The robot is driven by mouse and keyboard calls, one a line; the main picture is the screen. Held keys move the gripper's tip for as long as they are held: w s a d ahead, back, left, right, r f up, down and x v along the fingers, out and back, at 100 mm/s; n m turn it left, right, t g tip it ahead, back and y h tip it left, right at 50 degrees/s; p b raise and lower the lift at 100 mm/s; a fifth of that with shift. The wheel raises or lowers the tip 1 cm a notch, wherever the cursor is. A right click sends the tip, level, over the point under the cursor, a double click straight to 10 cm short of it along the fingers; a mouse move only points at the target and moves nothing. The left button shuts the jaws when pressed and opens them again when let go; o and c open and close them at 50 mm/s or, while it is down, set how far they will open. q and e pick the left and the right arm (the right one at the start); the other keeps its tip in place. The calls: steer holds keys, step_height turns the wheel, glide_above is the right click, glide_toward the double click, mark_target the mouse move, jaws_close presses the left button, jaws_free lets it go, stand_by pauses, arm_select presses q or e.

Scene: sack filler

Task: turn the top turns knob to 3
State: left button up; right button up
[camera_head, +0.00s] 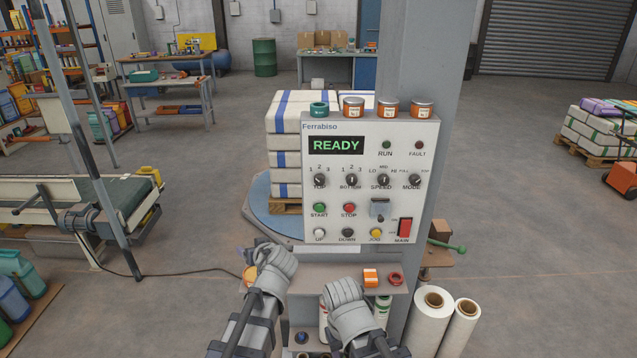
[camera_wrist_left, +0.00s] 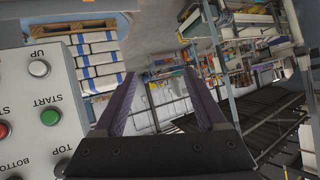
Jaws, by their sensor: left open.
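The top turns knob (camera_head: 319,181) is a small dark knob with a light pointer, at the left end of the knob row on the grey Ferrabiso panel (camera_head: 437,160). Numbers 1, 2, 3 arc above it. Its pointer seems to lean up-left, towards 1, but it is small. The knob (camera_wrist_left: 62,167) also shows near the lower left in the left wrist view. My left gripper (camera_head: 276,256) is below and left of the panel, apart from the knob. Its two dark fingers (camera_wrist_left: 163,105) are open and empty. My right gripper (camera_head: 347,292) is below the panel; its fingers are hidden.
The bottom knob (camera_head: 351,180), speed knob (camera_head: 381,181) and mode knob (camera_head: 415,181) stand in the same row. Start (camera_head: 319,207) and stop (camera_head: 349,208) buttons lie beneath. Tins (camera_head: 353,107) stand on the panel top.

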arm_select(q)
steer(key=w+d+r+m+t+h, duration=0.1)
steer(key=w+d+r+t, duration=0.4)
steer(key=w+d+r, duration=0.15)
steer(key=m+t+h, duration=0.3)
steer(key=h, duration=0.2)
glide_toward(320, 182)
steer(key=w, duration=0.1)
steer(key=shift+w+a, duration=0.1)
steer(key=shift+w, duration=4.1)
steer(key=shift+s, duration=0.1)
jaws_close()
